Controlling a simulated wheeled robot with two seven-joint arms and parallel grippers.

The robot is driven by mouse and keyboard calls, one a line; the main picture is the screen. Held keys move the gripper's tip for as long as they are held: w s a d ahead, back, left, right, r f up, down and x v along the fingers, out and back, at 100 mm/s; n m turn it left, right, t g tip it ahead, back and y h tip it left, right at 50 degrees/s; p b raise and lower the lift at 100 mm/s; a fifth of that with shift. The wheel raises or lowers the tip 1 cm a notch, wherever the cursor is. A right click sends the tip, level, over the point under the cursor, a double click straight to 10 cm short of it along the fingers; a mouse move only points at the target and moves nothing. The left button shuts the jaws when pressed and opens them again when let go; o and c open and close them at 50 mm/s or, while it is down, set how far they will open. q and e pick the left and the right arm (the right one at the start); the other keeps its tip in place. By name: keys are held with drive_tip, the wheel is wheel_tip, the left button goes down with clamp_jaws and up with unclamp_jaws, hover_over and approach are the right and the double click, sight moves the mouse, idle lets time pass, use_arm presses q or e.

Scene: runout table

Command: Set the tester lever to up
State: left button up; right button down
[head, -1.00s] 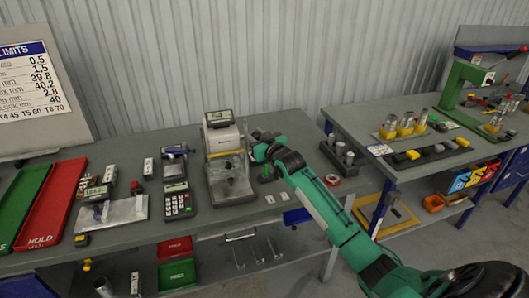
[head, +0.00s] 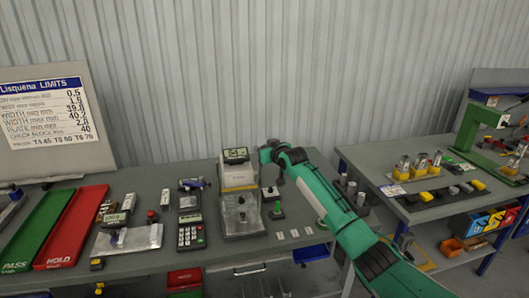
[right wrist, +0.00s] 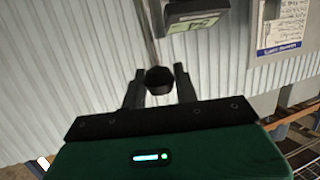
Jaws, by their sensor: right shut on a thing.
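The tester (head: 238,176) stands on the grey bench in the head view, a pale box with a display on top and a clear-covered lower part. My right gripper (head: 268,178) is at its right side, about level with its upper part. In the right wrist view the gripper (right wrist: 160,84) has its two dark fingers on either side of a dark round knob (right wrist: 159,76), which looks like the lever's end; it is shut on it. The lever's shaft is hard to make out in the head view. The tester's display (right wrist: 195,22) shows above the fingers. My left gripper is not in view.
A green block with a dark knob (head: 277,211) stands just right of the tester. A calculator-like keypad (head: 191,232) and the red tray (head: 70,229) lie to the left. A second bench (head: 400,165) with several parts stands to the right.

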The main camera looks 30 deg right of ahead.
drive_tip(key=shift+d, duration=0.1)
idle(0.3)
drive_tip(key=c, duration=1.1)
unclamp_jaws()
drive_tip(key=shift+f, duration=0.15)
drive_tip(key=shift+s+b, duration=0.35)
drive_tip(key=shift+s, duration=0.3)
drive_tip(key=shift+r+b+v, duration=0.1)
drive_tip(key=shift+b+v, duration=1)
drive_tip(key=shift+v, duration=2.05)
drive_tip(key=shift+r+b+v, duration=0.15)
drive_tip(key=shift+b+v, duration=0.95)
drive_tip(key=shift+v, duration=2)
